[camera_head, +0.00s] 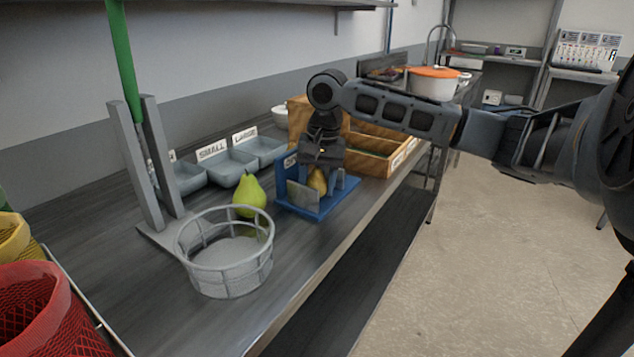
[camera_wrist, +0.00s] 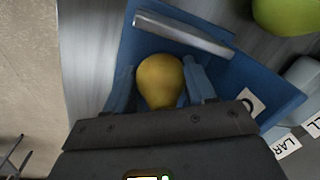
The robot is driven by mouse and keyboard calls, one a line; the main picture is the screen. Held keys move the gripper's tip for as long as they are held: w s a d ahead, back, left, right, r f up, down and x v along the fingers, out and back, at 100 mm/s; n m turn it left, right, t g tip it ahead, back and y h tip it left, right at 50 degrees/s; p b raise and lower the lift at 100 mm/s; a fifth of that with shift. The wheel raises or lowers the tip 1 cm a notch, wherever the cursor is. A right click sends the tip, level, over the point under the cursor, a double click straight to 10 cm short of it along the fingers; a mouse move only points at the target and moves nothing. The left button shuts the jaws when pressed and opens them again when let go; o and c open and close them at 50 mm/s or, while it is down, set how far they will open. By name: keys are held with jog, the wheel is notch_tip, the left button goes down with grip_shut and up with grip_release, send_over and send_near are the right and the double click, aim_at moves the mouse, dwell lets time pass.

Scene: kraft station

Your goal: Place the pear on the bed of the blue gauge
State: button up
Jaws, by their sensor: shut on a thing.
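A yellow-brown pear (camera_head: 318,181) is between the fingers of my gripper (camera_head: 320,184), which is shut on it. In the wrist view the pear (camera_wrist: 160,80) sits between the two fingers of my gripper (camera_wrist: 160,85). The blue gauge (camera_head: 335,207) stands on the counter, with a flat bed, a back plate and grey upright pieces. The pear is low over its bed; I cannot tell whether it touches. The gauge (camera_wrist: 135,45) also surrounds the pear in the wrist view, with a grey bar (camera_wrist: 185,35) along one side.
A green pear (camera_head: 250,195) stands left of the gauge, behind a round wire basket (camera_head: 226,284). Grey trays (camera_head: 231,166) labelled SMALL and LARGE line the wall side. A wooden crate (camera_head: 372,160) stands close behind the gauge. The counter's front edge is near on the right.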

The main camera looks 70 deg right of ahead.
aim_at(323, 175)
jog(key=shift+f, duration=0.1)
jog(key=o, duration=1.1)
jog(key=shift+c, duration=0.2)
notch_tip(323, 175, up, 12)
jog(key=s, duration=0.1)
jog(key=shift+s+d, duration=0.15)
jog(key=shift+d, duration=0.05)
